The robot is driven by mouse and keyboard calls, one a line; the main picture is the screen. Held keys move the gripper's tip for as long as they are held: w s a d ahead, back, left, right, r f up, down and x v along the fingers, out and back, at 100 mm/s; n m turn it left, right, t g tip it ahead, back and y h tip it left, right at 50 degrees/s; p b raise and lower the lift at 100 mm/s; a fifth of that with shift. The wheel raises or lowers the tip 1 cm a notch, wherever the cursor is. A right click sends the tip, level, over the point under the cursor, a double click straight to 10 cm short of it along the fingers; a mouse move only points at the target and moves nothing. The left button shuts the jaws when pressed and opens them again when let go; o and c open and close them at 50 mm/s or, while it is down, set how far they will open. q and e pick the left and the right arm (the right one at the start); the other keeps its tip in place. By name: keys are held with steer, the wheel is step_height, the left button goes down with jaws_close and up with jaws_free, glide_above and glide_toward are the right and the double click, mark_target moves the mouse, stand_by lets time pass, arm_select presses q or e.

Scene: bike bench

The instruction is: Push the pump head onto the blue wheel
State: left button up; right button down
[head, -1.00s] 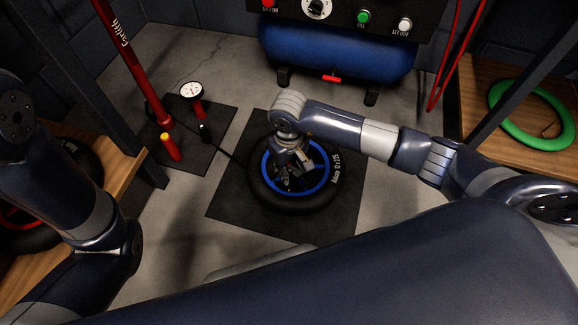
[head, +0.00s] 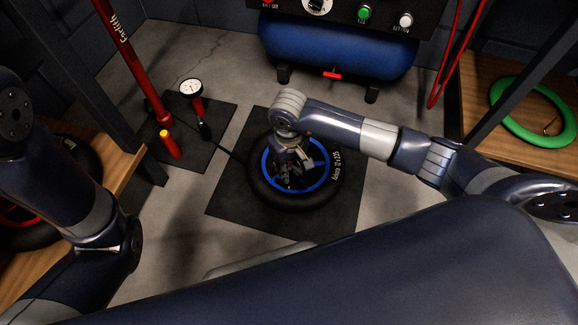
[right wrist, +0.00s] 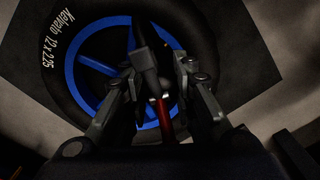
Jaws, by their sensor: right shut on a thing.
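The blue wheel (head: 322,181), a black tyre around a blue rim, lies flat on a dark mat. My right gripper (head: 292,172) points down over the wheel's middle, inside the rim. In the right wrist view, the gripper (right wrist: 160,85) is shut on the dark pump head (right wrist: 146,62), between its fingers. A red part (right wrist: 165,118) shows beside it. The blue rim (right wrist: 85,72) lies below the fingers. The valve cannot be made out, and I cannot tell whether the pump head touches it. My left arm is at the left; its gripper is out of view.
A red floor pump (head: 135,75) with a round gauge (head: 191,87) stands on a mat left of the wheel. A thin dark hose runs toward the wheel. A blue compressor tank (head: 335,48) stands behind. A green tyre (head: 506,118) lies on the right shelf. Floor around the mat is clear.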

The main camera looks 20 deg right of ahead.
steer(key=shift+f+b, duration=1.4)
steer(key=shift+f, duration=0.25)
steer(key=c, duration=1.2)
jaws_free()
steer(key=shift+c, duration=0.2)
steer(key=shift+r, duration=0.1)
